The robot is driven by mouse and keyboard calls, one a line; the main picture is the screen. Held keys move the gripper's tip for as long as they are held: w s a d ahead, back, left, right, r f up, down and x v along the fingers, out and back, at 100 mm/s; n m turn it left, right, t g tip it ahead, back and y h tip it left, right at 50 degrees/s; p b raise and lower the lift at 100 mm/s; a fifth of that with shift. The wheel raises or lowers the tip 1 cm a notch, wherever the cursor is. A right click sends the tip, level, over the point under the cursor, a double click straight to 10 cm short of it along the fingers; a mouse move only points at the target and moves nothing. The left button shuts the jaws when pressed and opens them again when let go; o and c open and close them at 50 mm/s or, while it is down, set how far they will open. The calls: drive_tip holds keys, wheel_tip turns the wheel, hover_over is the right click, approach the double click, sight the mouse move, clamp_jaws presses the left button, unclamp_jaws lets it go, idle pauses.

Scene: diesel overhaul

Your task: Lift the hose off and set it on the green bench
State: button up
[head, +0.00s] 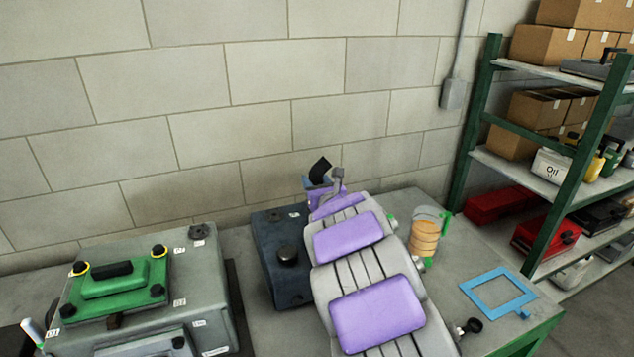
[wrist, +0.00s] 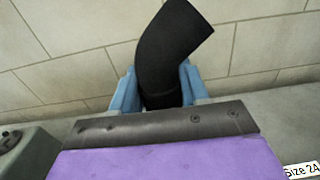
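The hose (head: 320,166) is a short black bent tube. In the wrist view the hose (wrist: 172,45) rises from between the two blue fingers of my gripper (wrist: 162,90), its upper end bending right. The fingers lie close on both sides, and my gripper looks shut on it. In the head view my gripper (head: 318,184) is near the wall, at the far end of my purple-and-grey arm. The hose's lower end is hidden. The green-edged bench (head: 500,262) with a grey top is at the right.
A dark tank (head: 285,262) with a black cap stands left of my arm. A grey housing with a green cover (head: 115,288) is further left. On the bench are a stack of orange discs (head: 424,238) and a blue square frame (head: 498,292). A loaded shelf (head: 560,170) stands at right.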

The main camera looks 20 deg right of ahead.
drive_tip(key=shift+a, duration=0.1)
drive_tip(key=c, duration=0.7)
drive_tip(key=shift+r+p, duration=1.65)
drive_tip(key=shift+r, duration=4.4)
